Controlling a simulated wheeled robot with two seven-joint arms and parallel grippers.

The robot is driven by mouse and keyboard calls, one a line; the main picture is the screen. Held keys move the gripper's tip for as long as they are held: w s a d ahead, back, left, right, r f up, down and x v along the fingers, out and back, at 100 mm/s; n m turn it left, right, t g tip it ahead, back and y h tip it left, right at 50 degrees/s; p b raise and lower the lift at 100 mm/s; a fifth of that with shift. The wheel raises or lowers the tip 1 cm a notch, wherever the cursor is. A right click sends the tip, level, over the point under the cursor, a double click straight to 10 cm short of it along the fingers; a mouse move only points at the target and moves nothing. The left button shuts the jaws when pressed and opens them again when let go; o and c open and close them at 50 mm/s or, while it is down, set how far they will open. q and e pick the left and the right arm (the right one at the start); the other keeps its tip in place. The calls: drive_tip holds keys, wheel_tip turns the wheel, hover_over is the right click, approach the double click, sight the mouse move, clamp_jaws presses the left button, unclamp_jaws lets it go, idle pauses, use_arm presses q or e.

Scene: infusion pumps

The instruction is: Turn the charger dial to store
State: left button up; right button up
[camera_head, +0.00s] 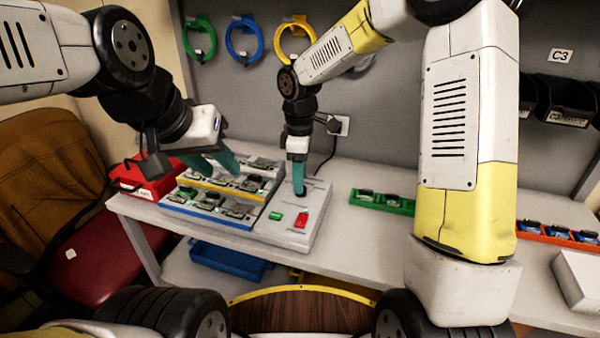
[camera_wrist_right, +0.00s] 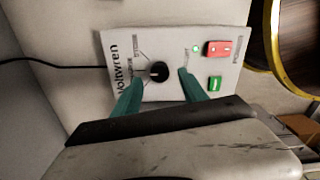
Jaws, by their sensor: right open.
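The charger (camera_head: 290,222) is a pale box on the bench with a red switch (camera_head: 301,219) and a green button (camera_head: 275,216). Its black dial (camera_wrist_right: 158,71) shows in the right wrist view, with printed labels around it that are too small to read surely. My right gripper (camera_wrist_right: 158,88) is open, its teal fingers on either side of the dial and apart from it as far as I can see. In the head view the right gripper (camera_head: 298,178) hangs over the charger and hides the dial. My left gripper (camera_head: 222,166) is over the battery trays, its teal fingers apart.
Trays (camera_head: 205,212) with several modules stand left of the charger. A red box (camera_head: 140,178) is at the bench's left end. A green tray (camera_head: 381,203) and an orange tray (camera_head: 556,236) lie to the right. A black cable runs to a wall socket (camera_head: 340,125).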

drive_tip(key=shift+f, duration=1.3)
clamp_jaws()
drive_tip(key=shift+m, duration=0.3)
drive_tip(key=m, duration=0.4)
drive_tip(key=shift+w+r, duration=0.1)
drive_tip(key=shift+m, duration=2.1)
